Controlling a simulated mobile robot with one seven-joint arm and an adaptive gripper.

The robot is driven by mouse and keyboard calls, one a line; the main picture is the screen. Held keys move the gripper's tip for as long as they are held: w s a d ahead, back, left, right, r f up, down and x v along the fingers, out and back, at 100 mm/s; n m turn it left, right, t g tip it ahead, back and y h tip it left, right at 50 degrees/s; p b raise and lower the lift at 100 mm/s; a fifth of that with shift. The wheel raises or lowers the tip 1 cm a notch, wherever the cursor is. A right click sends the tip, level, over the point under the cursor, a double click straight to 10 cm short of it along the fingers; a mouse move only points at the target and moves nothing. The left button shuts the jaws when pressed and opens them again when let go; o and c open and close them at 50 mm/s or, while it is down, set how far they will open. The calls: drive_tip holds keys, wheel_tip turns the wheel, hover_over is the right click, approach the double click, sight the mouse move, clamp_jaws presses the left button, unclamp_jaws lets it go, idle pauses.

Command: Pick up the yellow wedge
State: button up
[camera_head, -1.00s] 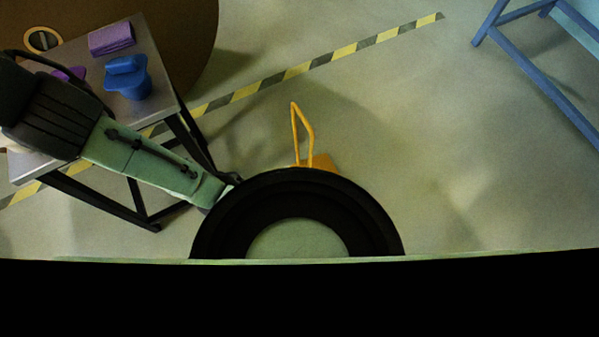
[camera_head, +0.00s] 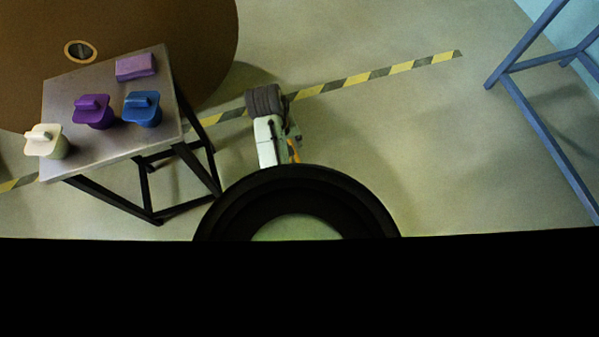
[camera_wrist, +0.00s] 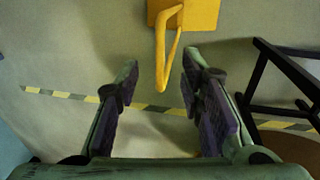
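The yellow wedge (camera_wrist: 201,13) shows at the top of the wrist view, with an upright loop handle (camera_wrist: 160,58) reaching toward my gripper. In the head view only a sliver of the wedge (camera_head: 295,151) shows, mostly hidden by my arm. My gripper (camera_wrist: 158,78) is open and empty in the wrist view, its two dark-padded fingers spread apart. The handle's end lies in line with the gap between the fingertips; I cannot tell how far beyond them it is. The fingers are not clearly seen in the head view.
A grey table (camera_head: 97,141) with black legs stands at left. It holds a purple block (camera_head: 136,68) and blue (camera_head: 142,109), purple (camera_head: 93,112) and cream (camera_head: 46,141) lidded pots. A blue frame (camera_head: 545,95) stands right; floor between is clear.

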drive_tip(key=shift+d+f, duration=0.35)
drive_tip(key=shift+f, duration=1.4)
drive_tip(key=shift+d+f, duration=0.35)
drive_tip(key=shift+f, duration=1.45)
drive_tip(key=shift+d+f, duration=0.35)
drive_tip(key=shift+f, duration=1.4)
drive_tip(key=shift+w, duration=0.1)
clamp_jaws()
drive_tip(key=shift+r, duration=0.15)
